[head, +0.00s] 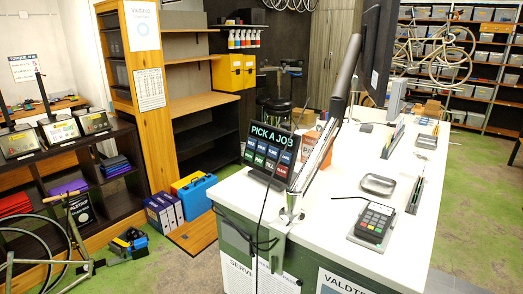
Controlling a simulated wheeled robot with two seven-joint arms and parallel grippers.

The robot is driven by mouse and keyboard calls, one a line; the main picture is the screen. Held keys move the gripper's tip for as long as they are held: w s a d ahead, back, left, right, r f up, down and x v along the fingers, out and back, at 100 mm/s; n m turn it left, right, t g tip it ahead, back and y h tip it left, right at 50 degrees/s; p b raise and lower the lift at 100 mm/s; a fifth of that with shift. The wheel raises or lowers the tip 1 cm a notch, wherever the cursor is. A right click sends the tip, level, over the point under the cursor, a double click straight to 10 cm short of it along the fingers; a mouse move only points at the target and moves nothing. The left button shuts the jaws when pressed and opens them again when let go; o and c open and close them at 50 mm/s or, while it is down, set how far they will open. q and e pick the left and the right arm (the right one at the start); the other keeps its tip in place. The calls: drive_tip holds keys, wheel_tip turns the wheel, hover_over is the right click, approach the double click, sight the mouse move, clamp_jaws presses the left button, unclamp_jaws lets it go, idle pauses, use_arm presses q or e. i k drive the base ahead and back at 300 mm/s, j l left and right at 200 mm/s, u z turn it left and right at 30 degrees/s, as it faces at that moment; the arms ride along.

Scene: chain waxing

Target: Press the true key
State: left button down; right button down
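A dark touch screen (270,152) headed "PICK A JOB" stands tilted near the left edge of the white counter (340,215). The key labels are too small to read surely, so I cannot tell which is the true key. A slanted grey post stands just right of the screen, and a dark cable hangs before it. Neither of my grippers is in view.
A card reader (374,222) and a small grey tray (378,185) lie on the counter. The slanted post (325,135) rises from a clamp (290,215) at the counter's edge. A large monitor (376,50) stands behind.

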sight(263, 148)
drive_tip(key=i+l, duration=0.1)
drive_tip(key=l, duration=0.45)
drive_tip(key=i+l, duration=0.1)
drive_tip(key=l, duration=0.45)
drive_tip(key=i+l, duration=0.1)
drive_tip(key=l, duration=0.45)
drive_tip(key=l+u, duration=0.2)
drive_tip(key=l, duration=0.15)
drive_tip(key=u, duration=1)
